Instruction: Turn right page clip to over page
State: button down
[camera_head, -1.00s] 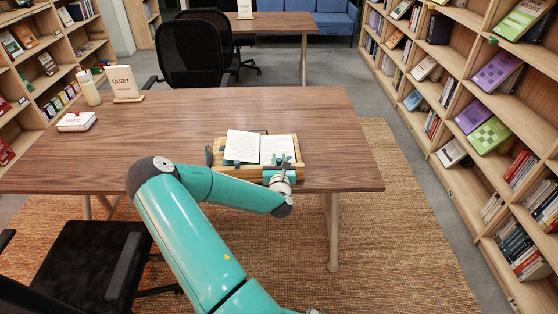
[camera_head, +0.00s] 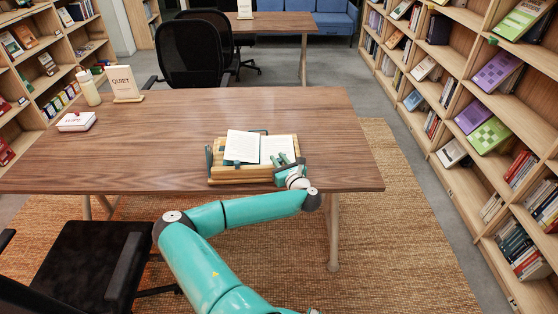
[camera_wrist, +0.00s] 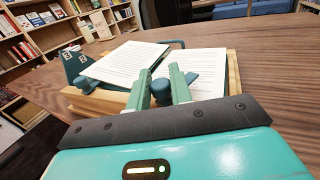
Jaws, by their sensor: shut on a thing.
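An open book with white pages (camera_head: 243,145) rests on a wooden book stand (camera_head: 240,173) near the table's front edge; the wrist view shows its right page (camera_wrist: 205,65). My gripper (camera_head: 281,159) is at the stand's right front corner. In the wrist view, my gripper's fingers (camera_wrist: 163,80) are shut on the dark blue right page clip (camera_wrist: 160,72), largely hidden between them. A blue part beside the fingers lies against the right page.
The wooden table (camera_head: 130,140) is clear left of and behind the stand. A white box (camera_head: 76,122), a bottle (camera_head: 88,88) and a QUIET sign (camera_head: 125,84) stand at far left. A black chair (camera_head: 85,260) is at the front left. Bookshelves (camera_head: 470,120) line the right.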

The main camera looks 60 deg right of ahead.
jog(key=shift+n+t+y, duration=0.75)
jog(key=shift+n+y, duration=0.35)
jog(key=shift+y, duration=0.45)
jog(key=shift+n+t+y, duration=0.75)
jog(key=shift+n+y, duration=0.35)
jog(key=shift+y, duration=0.45)
jog(key=c, duration=1.3)
grip_release()
